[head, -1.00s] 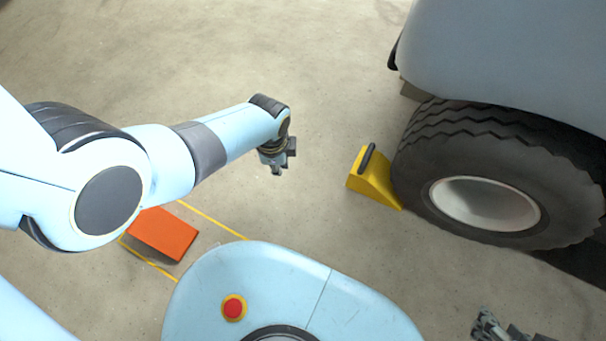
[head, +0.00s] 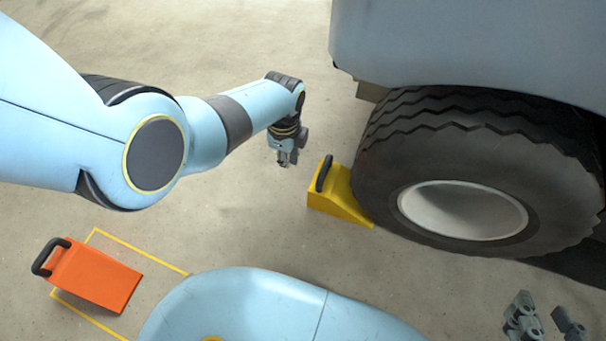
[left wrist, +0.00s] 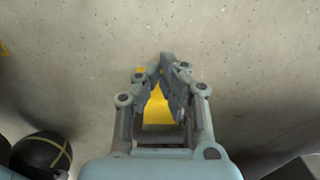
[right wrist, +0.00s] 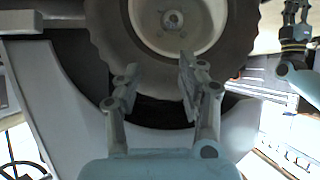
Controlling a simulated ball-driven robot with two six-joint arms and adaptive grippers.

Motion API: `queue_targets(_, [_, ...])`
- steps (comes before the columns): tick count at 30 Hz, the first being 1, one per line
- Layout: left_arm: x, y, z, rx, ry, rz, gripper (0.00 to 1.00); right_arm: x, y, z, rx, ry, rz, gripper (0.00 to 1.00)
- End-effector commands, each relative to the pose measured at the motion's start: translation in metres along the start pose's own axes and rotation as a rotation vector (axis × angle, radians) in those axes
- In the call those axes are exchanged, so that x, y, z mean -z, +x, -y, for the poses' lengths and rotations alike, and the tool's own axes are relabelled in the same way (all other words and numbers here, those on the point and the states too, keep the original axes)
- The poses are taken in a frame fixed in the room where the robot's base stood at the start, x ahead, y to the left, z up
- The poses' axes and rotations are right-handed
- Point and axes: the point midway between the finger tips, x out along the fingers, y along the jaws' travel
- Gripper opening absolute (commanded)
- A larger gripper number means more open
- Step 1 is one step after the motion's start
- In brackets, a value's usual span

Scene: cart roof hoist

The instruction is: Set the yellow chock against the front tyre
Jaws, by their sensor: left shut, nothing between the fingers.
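The yellow chock (head: 335,196) with a black handle stands on the floor at the left side of the black front tyre (head: 385,165). Its low sloped end points to the tyre; I cannot tell whether they touch. My left gripper (head: 287,161) is shut and empty, just left of the chock's handle end. In the left wrist view the yellow chock (left wrist: 158,112) shows beyond the shut fingers (left wrist: 166,62), partly hidden by them. My right gripper (head: 545,318) is open and empty at the lower right; the right wrist view shows its spread fingers (right wrist: 156,80) before the tyre (right wrist: 105,45).
An orange chock (head: 98,279) with a black handle lies at the lower left, by a yellow floor outline (head: 140,252). The grey vehicle body (head: 450,45) overhangs the tyre. The floor behind my left gripper is clear.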

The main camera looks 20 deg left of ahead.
Motion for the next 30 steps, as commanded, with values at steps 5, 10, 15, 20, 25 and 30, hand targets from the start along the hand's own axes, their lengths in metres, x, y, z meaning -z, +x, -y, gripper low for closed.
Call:
queue_targets(5, [0.0,0.01,-0.001,-0.002,0.0,0.0,0.0,0.037,0.012,-0.001,-0.001,-0.012,-0.145,0.4])
queue_targets(10, [0.0,0.017,-0.001,-0.002,-0.001,0.0,0.0,0.074,0.017,-0.001,-0.001,-0.026,-0.287,0.4])
queue_targets(15, [0.0,0.025,-0.001,-0.002,-0.001,0.0,0.0,0.112,0.018,-0.001,0.0,-0.04,-0.435,0.4])
queue_targets(20, [0.0,0.032,-0.001,-0.001,-0.001,0.0,0.0,0.147,0.015,-0.001,0.0,-0.052,-0.573,0.4])
queue_targets(25, [0.0,0.039,-0.001,-0.001,-0.001,0.0,0.0,0.184,0.008,0.0,0.002,-0.067,-0.72,0.4])
queue_targets(30, [0.0,0.047,-0.001,-0.002,-0.001,0.0,0.0,0.219,-0.004,0.001,0.004,-0.083,-0.873,0.4])
